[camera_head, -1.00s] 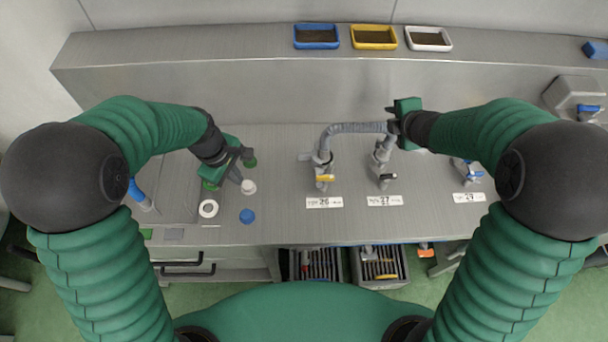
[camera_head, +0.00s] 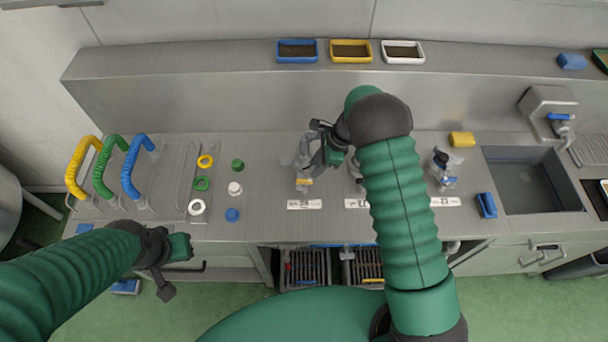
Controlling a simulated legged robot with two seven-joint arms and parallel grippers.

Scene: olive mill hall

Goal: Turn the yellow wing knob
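The yellow wing knob (camera_head: 304,181) sits low on the front of a grey valve, just above the left number label (camera_head: 304,204), with its wing lying across the picture. My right gripper (camera_head: 318,127) is over the upper part of this valve, above and a little right of the knob, with a clear gap to the knob. Its fingers are small and partly covered by the hand, so I cannot tell whether they are open. My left gripper (camera_head: 164,289) hangs in front of the counter at lower left, far from the knob; its finger opening is unclear.
My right forearm hides most of the middle valve. A valve with a blue handle (camera_head: 447,182) stands right of it. Several coloured caps and rings, such as a blue cap (camera_head: 232,215), and looped handles (camera_head: 133,166) lie left. A sink (camera_head: 527,178) is at right.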

